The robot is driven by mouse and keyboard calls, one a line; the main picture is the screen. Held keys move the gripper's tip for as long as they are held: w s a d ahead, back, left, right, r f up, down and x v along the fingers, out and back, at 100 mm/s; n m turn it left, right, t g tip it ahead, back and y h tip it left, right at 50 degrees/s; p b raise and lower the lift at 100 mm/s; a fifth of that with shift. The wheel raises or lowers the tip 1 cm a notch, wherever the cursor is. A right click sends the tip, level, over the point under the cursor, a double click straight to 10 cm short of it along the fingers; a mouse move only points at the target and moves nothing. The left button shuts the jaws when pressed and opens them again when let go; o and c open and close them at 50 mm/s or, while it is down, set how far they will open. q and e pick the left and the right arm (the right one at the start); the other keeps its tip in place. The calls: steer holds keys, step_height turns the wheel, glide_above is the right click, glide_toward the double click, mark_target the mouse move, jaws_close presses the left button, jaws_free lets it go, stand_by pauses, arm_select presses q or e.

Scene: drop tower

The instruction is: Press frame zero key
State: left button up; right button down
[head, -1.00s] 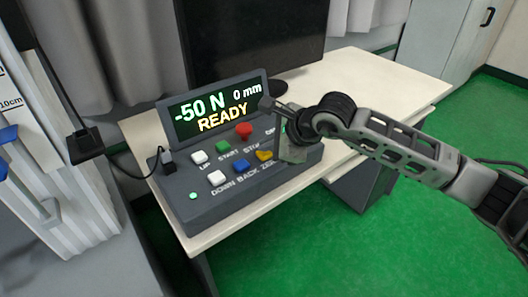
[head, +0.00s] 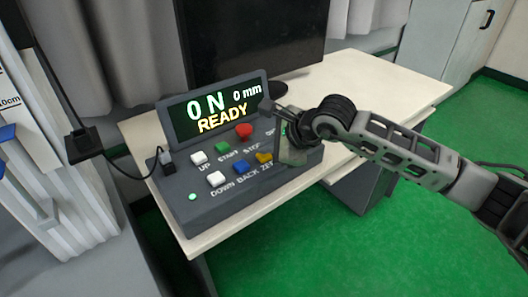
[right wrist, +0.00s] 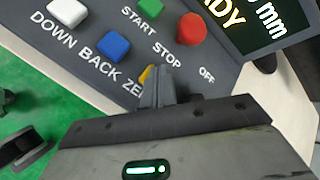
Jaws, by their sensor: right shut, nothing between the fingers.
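The dark grey control box (head: 210,206) sits on the desk with its screen (head: 213,108) reading "0 N", "0 mm" and "READY". The yellow key (head: 264,157), labelled "ZE..." with the rest hidden, is at the right of the front row. In the right wrist view the yellow key (right wrist: 146,75) is partly covered by my fingertips. My right gripper (right wrist: 157,82) is shut and empty, with its tips at or just over the yellow key; I cannot tell whether they touch. My left gripper is not in view.
Near the yellow key are a blue BACK key (head: 241,168), a white DOWN key (head: 216,178), a green START key (head: 222,147) and a red STOP button (head: 243,131). A dark monitor (head: 250,40) stands behind. The desk's right side (head: 375,85) is clear.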

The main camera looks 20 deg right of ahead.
mark_target(268, 157)
steer(key=shift+r+p, duration=0.35)
steer(key=shift+r, duration=0.5)
steer(key=shift+r+p, duration=1.3)
steer(key=shift+r, duration=1.25)
steer(key=shift+f, duration=0.1)
